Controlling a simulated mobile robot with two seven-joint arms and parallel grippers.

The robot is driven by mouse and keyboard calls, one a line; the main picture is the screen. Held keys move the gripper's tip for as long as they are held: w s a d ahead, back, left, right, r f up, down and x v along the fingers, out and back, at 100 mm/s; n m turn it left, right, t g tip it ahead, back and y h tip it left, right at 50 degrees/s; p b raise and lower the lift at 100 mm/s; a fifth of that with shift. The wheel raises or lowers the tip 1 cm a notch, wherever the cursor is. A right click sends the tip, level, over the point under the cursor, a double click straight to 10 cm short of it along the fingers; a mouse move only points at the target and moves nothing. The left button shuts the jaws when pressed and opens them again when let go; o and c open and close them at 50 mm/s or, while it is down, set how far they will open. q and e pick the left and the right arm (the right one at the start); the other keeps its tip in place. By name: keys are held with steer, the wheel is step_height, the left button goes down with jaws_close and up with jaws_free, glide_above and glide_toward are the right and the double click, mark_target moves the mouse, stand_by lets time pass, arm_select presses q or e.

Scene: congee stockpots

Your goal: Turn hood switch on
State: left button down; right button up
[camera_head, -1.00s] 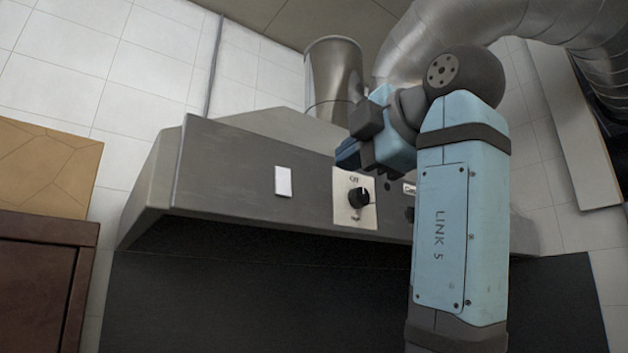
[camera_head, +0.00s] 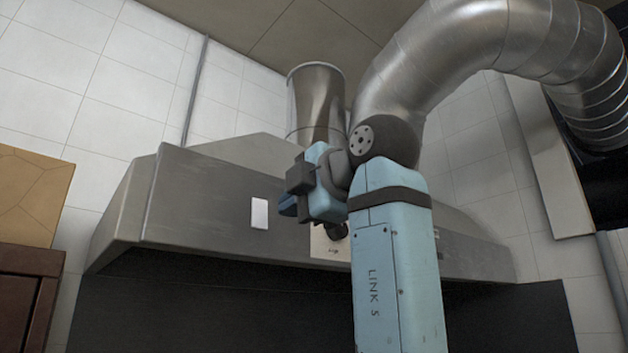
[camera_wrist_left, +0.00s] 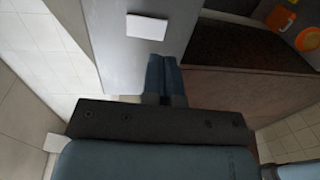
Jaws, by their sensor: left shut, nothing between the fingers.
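The hood switch is a black knob (camera_head: 338,231) on a pale plate (camera_head: 322,247) on the front of the metal range hood (camera_head: 205,205). My left gripper (camera_head: 288,206) is shut and empty. In the head view it appears left of the knob and slightly above it, covering the upper part of the plate. In the left wrist view my shut fingers (camera_wrist_left: 164,70) point at the grey hood front (camera_wrist_left: 110,45). The knob is out of sight there. I cannot tell whether the fingers touch the hood. My right gripper is not in view.
A blank white plate (camera_head: 259,214) is on the hood left of the switch; it also shows in the left wrist view (camera_wrist_left: 147,26). A metal duct (camera_head: 470,50) curves above. A brown cabinet (camera_head: 25,290) stands at the left. Orange items (camera_wrist_left: 308,40) appear beyond the hood.

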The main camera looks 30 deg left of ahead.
mark_target(261, 224)
arm_select(q)
steer(key=p+x, duration=0.1)
steer(key=x, duration=0.4)
steer(key=shift+a+r+p, duration=0.1)
steer(key=shift+a+p, duration=0.2)
steer(key=shift+p, duration=0.1)
steer(key=shift+w+a, duration=0.25)
steer(key=shift+a, duration=0.15)
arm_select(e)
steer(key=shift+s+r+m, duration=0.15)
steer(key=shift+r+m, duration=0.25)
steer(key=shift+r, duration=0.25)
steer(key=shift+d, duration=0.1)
